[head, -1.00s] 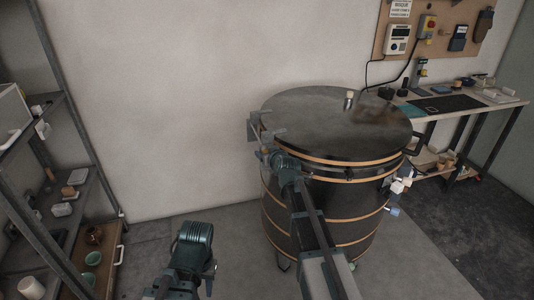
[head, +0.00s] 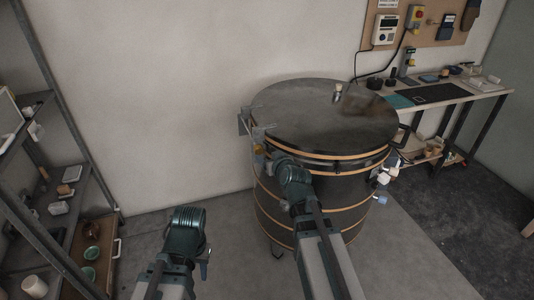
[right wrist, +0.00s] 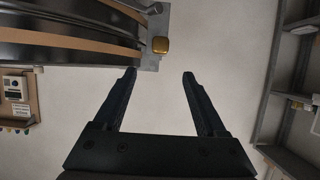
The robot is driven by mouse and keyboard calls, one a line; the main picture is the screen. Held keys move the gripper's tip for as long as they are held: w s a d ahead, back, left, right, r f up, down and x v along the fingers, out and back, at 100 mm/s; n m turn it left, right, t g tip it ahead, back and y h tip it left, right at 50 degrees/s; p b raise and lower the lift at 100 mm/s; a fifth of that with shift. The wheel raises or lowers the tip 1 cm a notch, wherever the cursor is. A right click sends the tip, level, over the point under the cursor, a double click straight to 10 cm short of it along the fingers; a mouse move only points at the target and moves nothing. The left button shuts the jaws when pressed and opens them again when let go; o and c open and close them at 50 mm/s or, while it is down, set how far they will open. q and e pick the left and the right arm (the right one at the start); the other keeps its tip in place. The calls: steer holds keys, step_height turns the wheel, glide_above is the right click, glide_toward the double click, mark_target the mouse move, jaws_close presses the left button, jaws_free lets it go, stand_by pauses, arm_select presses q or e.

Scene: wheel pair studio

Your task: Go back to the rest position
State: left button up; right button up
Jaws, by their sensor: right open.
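My right gripper (right wrist: 159,76) is open and empty in the right wrist view, with bare wall between its fingers. In the head view my right arm (head: 294,178) reaches up in front of the kiln's left side. The dark round kiln (head: 318,192) with copper-coloured bands has its lid (head: 310,112) down. It also shows at the top left of the right wrist view (right wrist: 70,42), with a brass knob (right wrist: 160,45) just beyond my fingertips, apart from them. My left arm (head: 185,235) is low in the head view; its jaws cannot be made out.
A metal shelf (head: 60,130) with pots and small items stands at the left. A workbench (head: 470,92) stands at the back right, below a tool board (head: 430,20). Floor is clear between shelf and kiln (head: 235,225).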

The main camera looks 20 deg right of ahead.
steer(key=shift+a, duration=0.1)
stand_by(0.3)
steer(key=s+a+f+n+g+y+p, duration=0.2)
steer(key=s+a+g+p, duration=0.25)
steer(key=a, duration=0.45)
steer(key=s+a+f+g+h+p, duration=0.1)
steer(key=s+a+g, duration=0.3)
steer(key=s, duration=0.7)
steer(key=s+a+n+g+h+p, duration=0.1)
steer(key=s+a+g+p, duration=0.3)
steer(key=s, duration=0.7)
steer(key=shift+f+g+h, duration=0.35)
steer(key=shift+g+h, duration=0.4)
steer(key=shift+h, duration=0.15)
